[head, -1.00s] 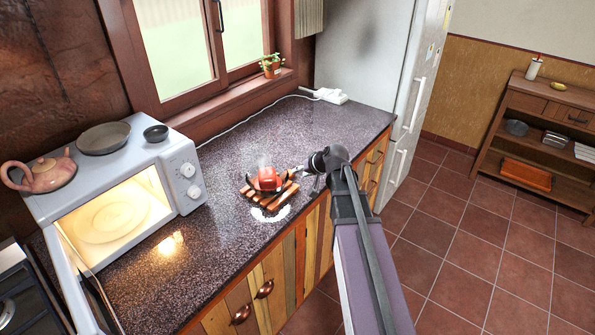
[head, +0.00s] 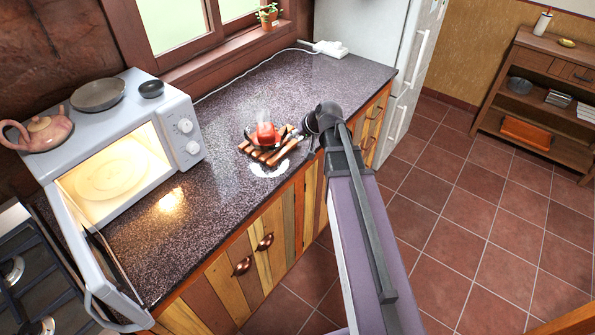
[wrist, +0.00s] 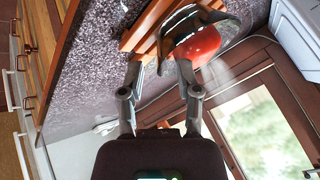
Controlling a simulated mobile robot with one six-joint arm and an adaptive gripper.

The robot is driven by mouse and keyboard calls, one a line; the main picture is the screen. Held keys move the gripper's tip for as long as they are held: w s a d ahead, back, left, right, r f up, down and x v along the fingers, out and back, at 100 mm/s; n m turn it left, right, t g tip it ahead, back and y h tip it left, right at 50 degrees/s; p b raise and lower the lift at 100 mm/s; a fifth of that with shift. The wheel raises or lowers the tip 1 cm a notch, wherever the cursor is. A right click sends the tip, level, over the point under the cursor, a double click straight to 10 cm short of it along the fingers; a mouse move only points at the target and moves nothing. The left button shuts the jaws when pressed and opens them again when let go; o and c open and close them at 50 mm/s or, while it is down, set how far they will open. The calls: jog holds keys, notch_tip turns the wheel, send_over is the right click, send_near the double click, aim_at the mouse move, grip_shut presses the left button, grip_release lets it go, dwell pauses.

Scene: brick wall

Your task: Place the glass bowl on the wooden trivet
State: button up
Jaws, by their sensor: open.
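The glass bowl (head: 264,133), see-through with something red in it, is at the wooden trivet (head: 250,150) on the counter. It appears to rest on the slats. In the wrist view the bowl (wrist: 222,22) looks tilted, with its dark glass rim near my fingertips and the trivet (wrist: 148,27) behind it. My gripper (head: 296,138) is at the right side of the bowl. In the wrist view my gripper (wrist: 160,72) is open, with the near edge of the bowl between or just beyond its fingertips. I cannot tell whether they touch.
A white microwave (head: 185,110) with its door open stands at the left, carrying a teapot (head: 40,132), a pan (head: 98,95) and a small dark bowl (head: 151,89). A power strip (head: 330,48) lies at the back. The counter (head: 225,120) around the trivet is mostly clear.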

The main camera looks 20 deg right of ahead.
jog(key=s+a+f+n+g+h, duration=0.1)
jog(key=s+a+f+g+h, duration=0.1)
jog(key=s, duration=0.7)
jog(key=s+a+f+n+g+h, duration=0.1)
jog(key=s+a+g+h, duration=0.1)
jog(key=s, duration=0.7)
jog(key=shift+s+a+f+g, duration=0.2)
jog(key=shift+a+f+g, duration=0.2)
jog(key=shift+a+g, duration=0.6)
jog(key=shift+d, duration=0.2)
